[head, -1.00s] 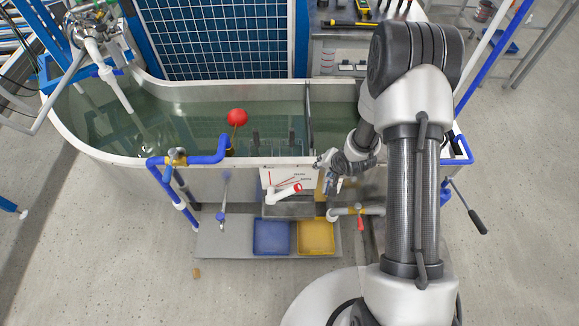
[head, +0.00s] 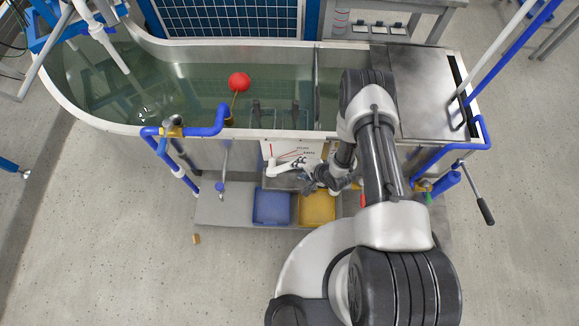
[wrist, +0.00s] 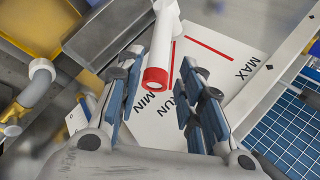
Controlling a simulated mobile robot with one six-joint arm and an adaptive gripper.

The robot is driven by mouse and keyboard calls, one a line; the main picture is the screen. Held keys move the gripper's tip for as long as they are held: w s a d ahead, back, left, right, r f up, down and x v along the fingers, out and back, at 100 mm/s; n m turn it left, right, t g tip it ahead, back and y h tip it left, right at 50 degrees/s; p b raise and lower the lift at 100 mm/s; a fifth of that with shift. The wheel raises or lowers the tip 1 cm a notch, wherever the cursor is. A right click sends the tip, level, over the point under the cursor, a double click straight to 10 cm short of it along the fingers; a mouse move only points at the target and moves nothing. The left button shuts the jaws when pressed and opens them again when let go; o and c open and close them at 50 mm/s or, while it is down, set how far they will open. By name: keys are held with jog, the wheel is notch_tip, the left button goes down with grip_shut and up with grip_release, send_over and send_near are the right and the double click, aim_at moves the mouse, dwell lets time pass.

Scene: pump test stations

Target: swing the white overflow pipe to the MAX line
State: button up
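The white overflow pipe (wrist: 163,40) ends in a red-ringed mouth in the wrist view. It lies in front of a white scale plate (wrist: 232,88) marked MIN, RUN and MAX with red lines. The mouth is by the MIN and RUN lettering, away from the MAX line (wrist: 210,47). My gripper (wrist: 162,58) is open, its fingers on either side of the pipe's end in the picture, with gaps showing. I cannot tell whether the depth matches. In the head view the pipe (head: 284,167) sticks out from the tank front, with my gripper (head: 308,182) just right of its end.
A blue bin (head: 271,207) and a yellow bin (head: 318,208) stand below the pipe. The tank rim (head: 200,132) runs above the plate. Blue piping (head: 190,131) is at the left. A red float ball (head: 238,82) sits over the water.

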aim_at(286, 167)
jog(key=b+x, duration=0.4)
jog(key=x, duration=0.7)
jog(key=shift+c, duration=0.4)
grip_shut()
